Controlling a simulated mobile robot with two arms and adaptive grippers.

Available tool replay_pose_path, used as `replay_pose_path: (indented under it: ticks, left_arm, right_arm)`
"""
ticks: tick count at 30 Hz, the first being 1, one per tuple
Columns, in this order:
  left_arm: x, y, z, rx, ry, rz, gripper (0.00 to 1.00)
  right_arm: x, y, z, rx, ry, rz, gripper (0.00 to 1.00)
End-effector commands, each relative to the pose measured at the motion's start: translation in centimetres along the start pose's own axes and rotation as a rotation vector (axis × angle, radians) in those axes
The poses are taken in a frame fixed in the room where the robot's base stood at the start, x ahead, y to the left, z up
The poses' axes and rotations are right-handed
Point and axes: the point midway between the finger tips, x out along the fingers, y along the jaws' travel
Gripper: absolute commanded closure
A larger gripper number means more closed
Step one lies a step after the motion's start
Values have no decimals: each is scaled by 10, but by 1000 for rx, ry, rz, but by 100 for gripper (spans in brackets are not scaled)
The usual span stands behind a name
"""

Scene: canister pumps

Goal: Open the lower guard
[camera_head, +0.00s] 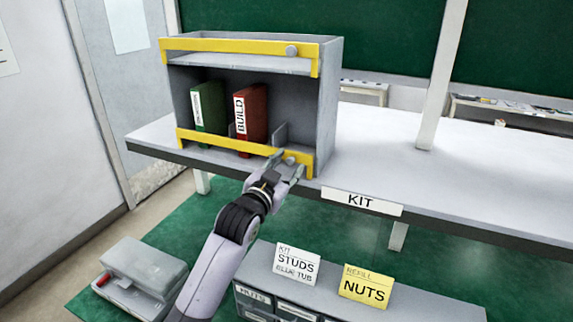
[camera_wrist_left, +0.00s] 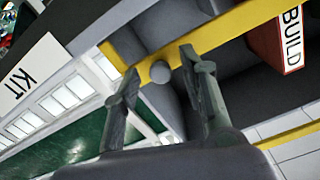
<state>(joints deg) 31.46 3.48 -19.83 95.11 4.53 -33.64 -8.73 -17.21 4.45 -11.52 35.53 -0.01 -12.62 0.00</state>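The lower guard (camera_head: 225,142) is a yellow bar across the bottom front of the grey shelf unit (camera_head: 330,110), with a round grey knob (camera_head: 291,160) near its right end. It is in its place across the opening. My left gripper (camera_head: 288,163) is at that right end. In the left wrist view, the left gripper (camera_wrist_left: 157,72) has its two fingers apart, one on each side of the knob (camera_wrist_left: 160,72), in front of the yellow bar (camera_wrist_left: 220,38). A gap shows between knob and fingers. My right gripper is not in view.
An upper yellow guard (camera_head: 240,46) with its own knob crosses the unit's top. A green binder (camera_head: 209,107) and red BUILD binder (camera_head: 254,115) stand inside. The white table (camera_head: 400,165) is clear to the right. Below are a drawer unit with signs (camera_head: 400,300) and a grey case (camera_head: 145,265).

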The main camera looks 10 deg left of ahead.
Motion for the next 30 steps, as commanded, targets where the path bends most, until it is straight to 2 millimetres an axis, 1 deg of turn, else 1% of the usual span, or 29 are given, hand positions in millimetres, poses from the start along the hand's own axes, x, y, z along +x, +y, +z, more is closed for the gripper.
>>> replay_pose_path:
  ticks: [5,22,30]
  left_arm:
    - [0,0,0,0,0,0,62]
    - [0,0,0,0,-1,0,100]
    - [0,0,0,0,-1,1,100]
  right_arm:
    - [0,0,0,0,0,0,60]
    - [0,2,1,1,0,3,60]
    - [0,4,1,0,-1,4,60]
